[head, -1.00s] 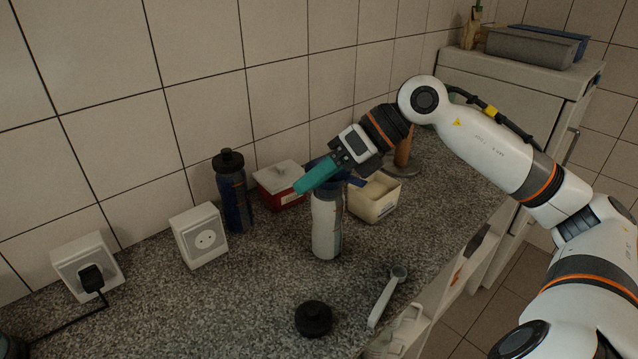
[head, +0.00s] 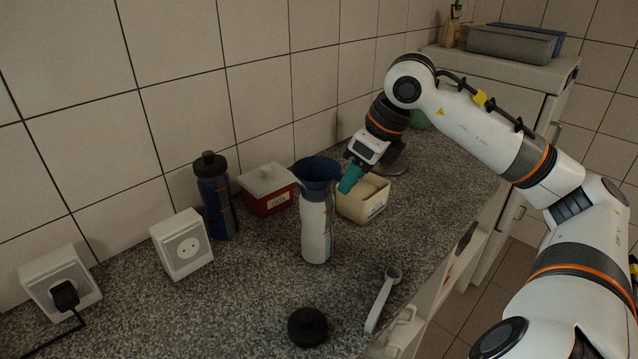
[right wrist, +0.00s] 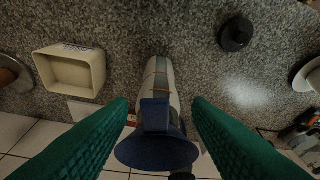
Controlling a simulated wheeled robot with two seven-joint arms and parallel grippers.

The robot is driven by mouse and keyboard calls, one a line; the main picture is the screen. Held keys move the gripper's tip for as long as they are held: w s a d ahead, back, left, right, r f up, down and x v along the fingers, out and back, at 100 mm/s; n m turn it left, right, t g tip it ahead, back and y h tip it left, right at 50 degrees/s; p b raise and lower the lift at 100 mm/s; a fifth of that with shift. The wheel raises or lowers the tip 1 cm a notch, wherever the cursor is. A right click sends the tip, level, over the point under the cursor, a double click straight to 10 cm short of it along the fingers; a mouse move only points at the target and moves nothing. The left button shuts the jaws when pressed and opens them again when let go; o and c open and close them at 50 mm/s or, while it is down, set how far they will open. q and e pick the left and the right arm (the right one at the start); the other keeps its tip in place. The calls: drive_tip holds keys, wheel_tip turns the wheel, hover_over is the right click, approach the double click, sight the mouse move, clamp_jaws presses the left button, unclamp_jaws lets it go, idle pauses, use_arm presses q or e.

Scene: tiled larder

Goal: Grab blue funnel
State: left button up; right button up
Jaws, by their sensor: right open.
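The blue funnel (head: 318,170) sits mouth up in the top of a white bottle (head: 315,228) standing on the speckled counter. In the right wrist view the funnel (right wrist: 155,154) shows at the lower middle, with its tab toward the picture's centre and the bottle (right wrist: 160,82) beyond. My right gripper (head: 349,180) is just right of the funnel in the head view. Its teal fingers are open and empty; in the wrist view the gripper (right wrist: 160,104) has a finger to each side of the funnel, with gaps. My left gripper is not in view.
A dark blue bottle (head: 215,198), a red lidded box (head: 265,192) and a cream open tub (head: 361,203) stand close behind and beside. A black lid (head: 307,326) and a white scoop (head: 382,300) lie in front. Wall sockets (head: 182,245) are at left.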

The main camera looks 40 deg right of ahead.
drive_tip(key=x, duration=0.4)
drive_tip(key=shift+w+d+f+p, duration=0.15)
drive_tip(key=shift+f+p, duration=0.1)
drive_tip(key=shift+p, duration=0.1)
drive_tip(key=shift+c, duration=0.4)
clamp_jaws()
drive_tip(key=shift+r, duration=0.1)
drive_tip(key=shift+r+p, duration=1.45)
drive_tip(key=shift+r, duration=3.45)
